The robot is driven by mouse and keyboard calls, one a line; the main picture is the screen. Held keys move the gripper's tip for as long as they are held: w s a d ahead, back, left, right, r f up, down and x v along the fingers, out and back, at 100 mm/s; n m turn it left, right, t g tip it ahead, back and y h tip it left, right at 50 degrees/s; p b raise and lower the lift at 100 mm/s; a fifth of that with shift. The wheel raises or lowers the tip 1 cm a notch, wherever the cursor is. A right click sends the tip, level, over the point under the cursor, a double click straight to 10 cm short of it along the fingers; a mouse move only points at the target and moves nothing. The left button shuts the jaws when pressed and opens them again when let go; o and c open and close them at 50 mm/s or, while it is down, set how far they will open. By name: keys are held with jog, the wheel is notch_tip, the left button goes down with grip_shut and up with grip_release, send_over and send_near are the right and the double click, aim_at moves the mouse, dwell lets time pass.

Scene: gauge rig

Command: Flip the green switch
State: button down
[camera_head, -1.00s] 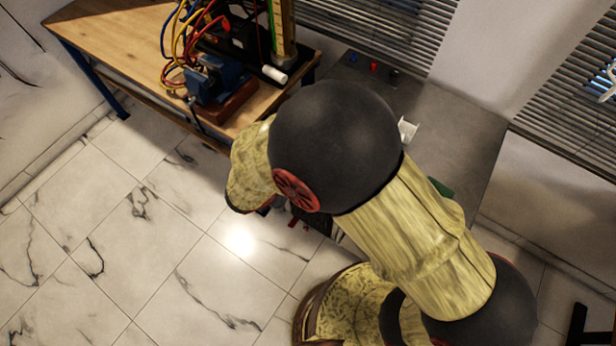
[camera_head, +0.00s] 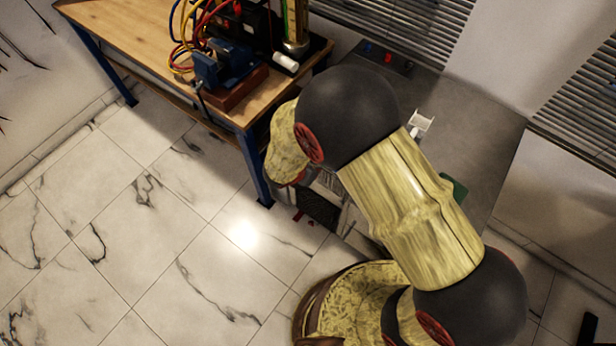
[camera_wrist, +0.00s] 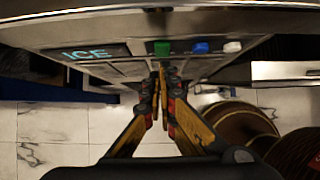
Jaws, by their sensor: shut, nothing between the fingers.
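The green switch (camera_wrist: 161,48) is on the front panel of a machine (camera_wrist: 105,68) in the wrist view, left of a blue switch (camera_wrist: 200,47) and a white one (camera_wrist: 232,47). My gripper (camera_wrist: 163,74) is shut and empty, its fingertips together just below the green switch in the picture. I cannot tell whether they touch the panel. In the head view my arm hides my gripper and the green switch.
A wooden bench (camera_head: 110,22) carries a blue vise (camera_head: 222,63) and coloured cables. The grey counter (camera_head: 478,125) holds a small white piece (camera_head: 420,123), a green item (camera_head: 455,190), and blue and red knobs (camera_head: 388,57) at the back. Marble floor is clear at left.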

jog(key=shift+w+d, duration=0.2)
jog(key=shift+w, duration=0.1)
jog(key=shift+f, duration=0.1)
jog(key=b, duration=0.1)
jog(key=t+b, duration=0.1)
jog(key=b, duration=0.1)
jog(key=shift+w+d+f+h, duration=0.2)
jog(key=shift+w+h, duration=0.1)
jog(key=shift+h, duration=0.1)
jog(key=shift+r, duration=0.1)
jog(key=shift+r+p, duration=0.45)
jog(key=shift+r, duration=0.25)
